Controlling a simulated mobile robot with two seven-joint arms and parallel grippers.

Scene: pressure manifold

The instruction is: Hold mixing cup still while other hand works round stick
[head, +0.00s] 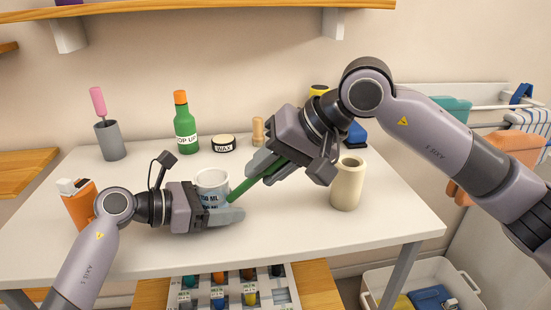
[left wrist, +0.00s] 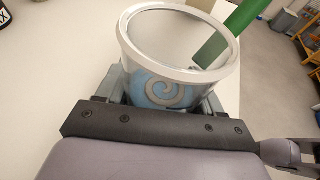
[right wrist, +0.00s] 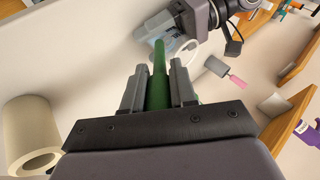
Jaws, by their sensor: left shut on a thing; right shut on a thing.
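The mixing cup (head: 212,181) is clear with a white rim and markings, standing on the white table. My left gripper (head: 222,213) is shut around its side; in the left wrist view the cup (left wrist: 178,60) sits between the fingers with a grey swirl on its wall. My right gripper (head: 262,168) is shut on the green stick (head: 240,190), which slants down to the left toward the cup. In the left wrist view the stick (left wrist: 243,25) crosses the cup's rim area. In the right wrist view the stick (right wrist: 158,80) lies between the fingers. The stick's lower tip is hard to make out.
A cream cylinder (head: 347,183) stands right of the cup. A green bottle (head: 185,125), a wax tin (head: 223,143) and a grey holder with a pink-ended tool (head: 110,140) stand behind. An orange container (head: 80,207) is beside my left arm. The table's front is clear.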

